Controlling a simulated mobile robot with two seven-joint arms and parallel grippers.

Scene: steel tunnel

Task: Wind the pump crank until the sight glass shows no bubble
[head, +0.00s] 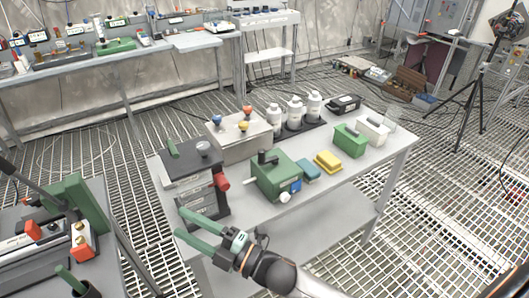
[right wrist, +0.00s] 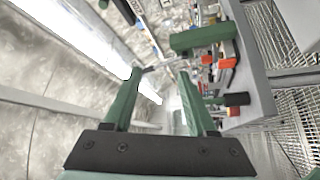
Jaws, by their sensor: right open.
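A dark grey unit (head: 196,178) at the near left end of the grey table has a red knob (head: 222,183) on its right side and a green grip on top. A green box (head: 275,176) to its right has a black top handle, a white round part and a small blue patch. I cannot tell which one is the pump; no sight glass or bubble can be made out. My right gripper (head: 183,223) is open and empty in front of the grey unit, apart from it. Its green fingers stand apart in the right wrist view (right wrist: 159,75). My left gripper is not seen.
On the table (head: 335,190) stand a box with coloured knobs (head: 240,138), white bottles (head: 295,110), a yellow block (head: 328,161), a green case (head: 350,140) and a white case (head: 372,129). Another bench (head: 120,245) with a green block and red switches stands left. A tripod (head: 475,85) stands right.

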